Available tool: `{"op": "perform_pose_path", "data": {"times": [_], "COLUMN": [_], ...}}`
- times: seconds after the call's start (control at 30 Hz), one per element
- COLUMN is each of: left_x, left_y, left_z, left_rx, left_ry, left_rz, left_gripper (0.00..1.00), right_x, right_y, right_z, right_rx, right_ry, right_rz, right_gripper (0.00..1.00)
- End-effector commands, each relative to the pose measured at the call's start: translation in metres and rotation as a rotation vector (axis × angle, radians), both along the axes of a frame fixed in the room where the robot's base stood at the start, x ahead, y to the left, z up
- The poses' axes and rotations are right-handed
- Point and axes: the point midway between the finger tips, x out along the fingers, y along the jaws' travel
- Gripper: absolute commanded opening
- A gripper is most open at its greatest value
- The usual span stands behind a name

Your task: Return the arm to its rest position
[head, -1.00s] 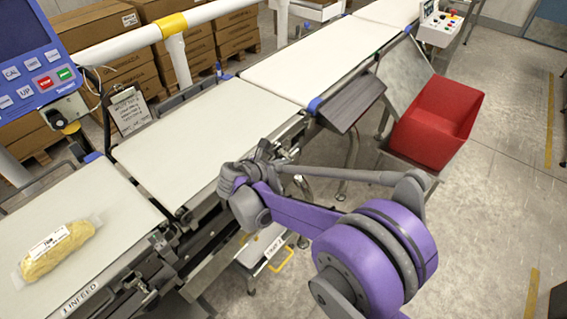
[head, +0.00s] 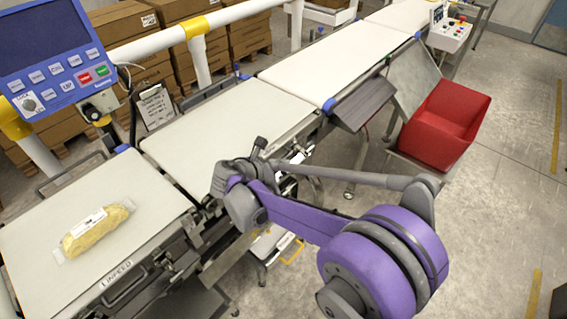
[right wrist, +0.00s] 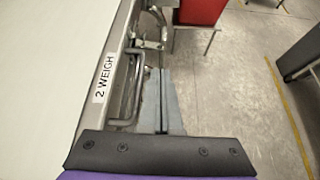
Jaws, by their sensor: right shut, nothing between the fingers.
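My right arm (head: 310,222), purple and grey, reaches in from the lower right of the head view and folds back beside the conveyor line. My right gripper (head: 258,148) shows small and dark at the wrist end, partly hidden by my arm. In the right wrist view its two grey-blue fingers (right wrist: 163,100) lie together with nothing between them, over the floor beside the belt labelled "2 WEIGH" (right wrist: 104,78). My left gripper is not in view.
A yellow-filled pack (head: 98,230) lies on the infeed belt (head: 35,235). The weigh belt (head: 215,135) and outfeed belt (head: 325,65) look empty. A red bin (head: 445,118) stands beyond the arm. A blue-framed display (head: 60,65) is at upper left. Floor at right is open.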

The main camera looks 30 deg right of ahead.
Motion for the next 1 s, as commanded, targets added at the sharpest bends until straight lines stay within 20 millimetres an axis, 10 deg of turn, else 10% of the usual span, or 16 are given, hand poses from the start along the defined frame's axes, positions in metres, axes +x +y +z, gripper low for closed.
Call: {"op": "perform_pose_path", "data": {"times": [0.57,1.0], "left_x": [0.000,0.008], "left_y": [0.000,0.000], "left_z": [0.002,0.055], "left_rx": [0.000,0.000], "left_ry": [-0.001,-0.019], "left_rz": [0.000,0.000], "left_gripper": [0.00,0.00], "right_x": [-0.005,-0.152], "right_y": [-0.001,0.028], "right_z": [0.003,0.039], "right_rx": [0.027,0.829], "right_ry": [-0.019,-0.554], "right_rz": [-0.014,-0.627], "right_gripper": [0.00,0.00]}}
